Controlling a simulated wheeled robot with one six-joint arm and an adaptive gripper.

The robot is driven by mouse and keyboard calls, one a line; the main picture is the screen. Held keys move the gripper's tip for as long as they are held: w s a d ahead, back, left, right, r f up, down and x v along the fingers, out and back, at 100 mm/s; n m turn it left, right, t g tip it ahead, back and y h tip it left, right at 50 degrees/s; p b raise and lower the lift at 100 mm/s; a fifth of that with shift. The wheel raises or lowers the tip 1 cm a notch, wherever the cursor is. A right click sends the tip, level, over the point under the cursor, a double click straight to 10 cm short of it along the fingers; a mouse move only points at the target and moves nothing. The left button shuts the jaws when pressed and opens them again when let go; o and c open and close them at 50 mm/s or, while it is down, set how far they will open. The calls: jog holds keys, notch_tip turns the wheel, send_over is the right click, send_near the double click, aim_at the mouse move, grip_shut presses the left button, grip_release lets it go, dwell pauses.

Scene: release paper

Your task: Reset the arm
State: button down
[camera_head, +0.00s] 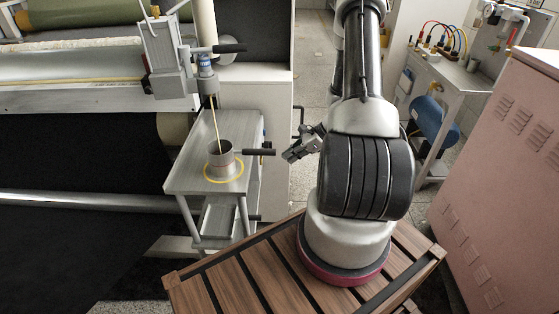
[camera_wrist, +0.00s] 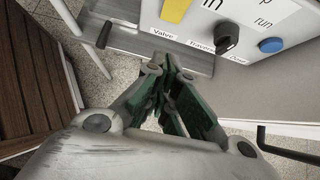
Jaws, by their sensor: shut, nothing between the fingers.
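My arm rises from a base on a slatted wooden platform in the head view. My gripper (camera_head: 296,152) is at the left of the arm, just right of the black handle (camera_head: 260,152) beside the small metal table; a small gap seems to lie between them. In the wrist view my gripper (camera_wrist: 167,80) has its green-padded fingers together with nothing between them. Beyond the fingertips is a white control panel (camera_wrist: 200,22) with a yellow switch (camera_wrist: 175,10), a black knob (camera_wrist: 228,38) and a blue button (camera_wrist: 271,46). Its labels include "Valve" and "run".
The metal table (camera_head: 187,178) holds a metal cup (camera_head: 220,158). A large roller machine (camera_head: 90,70) fills the left. A pink cabinet (camera_head: 500,190) and a blue tank (camera_head: 432,118) stand at the right. Tiled floor (camera_head: 313,75) is clear behind the gripper.

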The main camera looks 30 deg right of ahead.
jog(key=s+d+r+n+g, duration=0.1)
jog(key=s+r+n+g, duration=0.3)
jog(key=s+r+n, duration=0.6)
jog(key=s+a+r+n+t+h, duration=0.1)
jog(key=s+a+r+n+h, duration=0.1)
jog(key=r+n, duration=0.3)
jog(key=s+a+r+n+t+h, duration=0.1)
jog(key=s+a+r+n+h, duration=0.2)
jog(key=r, duration=1.1)
jog(key=s+a+r+n+t+h, duration=0.1)
jog(key=s+a+r+n, duration=0.4)
jog(key=r, duration=0.5)
jog(key=shift+s+a+r+n+h, duration=0.15)
jog(key=shift+s+r+n+h, duration=0.1)
jog(key=shift+s+n+h, duration=0.6)
